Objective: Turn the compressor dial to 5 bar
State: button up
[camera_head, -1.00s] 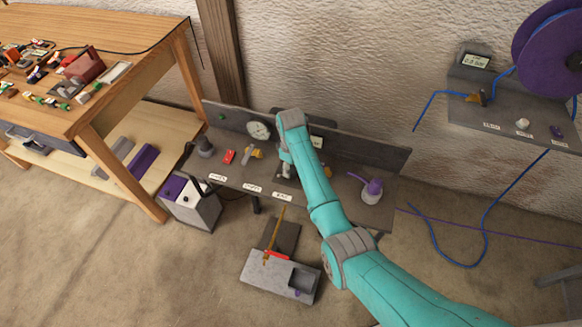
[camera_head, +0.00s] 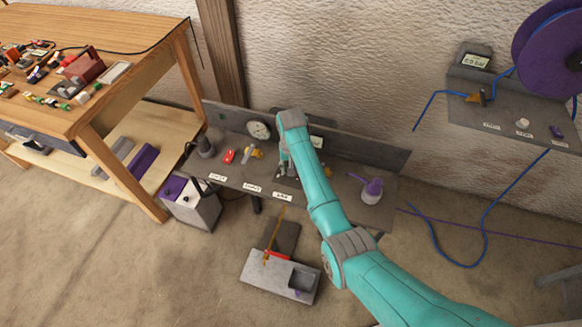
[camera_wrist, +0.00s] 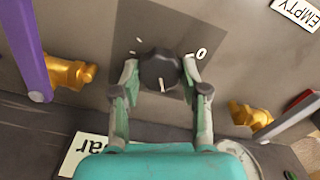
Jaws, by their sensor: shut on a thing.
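The compressor dial, a dark round knob (camera_wrist: 158,70), sits on a dark square plate in the wrist view. A white pointer line on it points to the bottom of that picture. A white 0 (camera_wrist: 201,53) is printed right of the knob, and short white ticks lie to its upper left. My gripper (camera_wrist: 160,66) has one finger on each side of the knob and is shut on it. A label ending in "ar" (camera_wrist: 95,152) is partly hidden by my gripper body. In the head view my arm covers the dial; a round white gauge (camera_head: 259,130) stands left of it.
The grey bench (camera_head: 345,190) also carries a purple-topped item (camera_head: 372,190) at right. A wooden table (camera_head: 90,30) stands at left. A grey block (camera_head: 262,275) is on the floor.

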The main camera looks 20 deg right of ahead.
jog(key=m, duration=0.5)
jog(key=shift+m, duration=0.3)
jog(key=m, duration=0.5)
jog(key=shift+m, duration=0.6)
jog(key=o, duration=1.1)
jog(key=shift+o, duration=0.2)
notch_tip(320, 180, up, 12)
